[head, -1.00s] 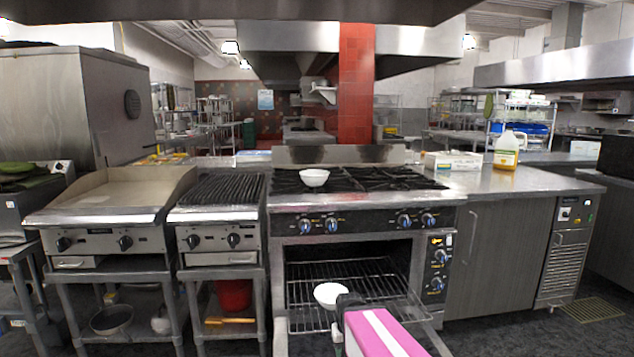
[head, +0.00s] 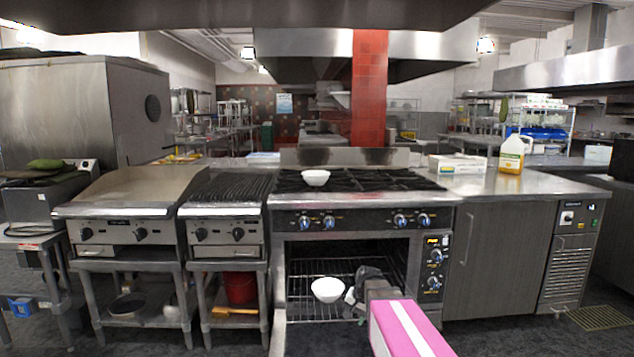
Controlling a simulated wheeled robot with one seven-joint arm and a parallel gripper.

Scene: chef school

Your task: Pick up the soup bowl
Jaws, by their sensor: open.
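One white bowl (head: 327,290) shows at the oven opening, in front of the wire rack; whether it rests on the rack is hard to tell. A second white bowl (head: 316,178) sits upright on the left part of the stove top. Nothing shows which of the two is the soup bowl. My gripper (head: 356,289) is open, small and dark, just right of the lower bowl. Its fingers are hard to make out, and I cannot tell whether they touch the rim. My arm with its pink cover reaches in from the lower right.
The oven (head: 300,265) is open, with walls and wire rack close around my gripper. A control panel (head: 434,265) stands to its right. A grill (head: 228,193) and griddle (head: 130,190) are left of the stove. A yellow jug (head: 511,156) and white box (head: 457,164) stand on the right counter.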

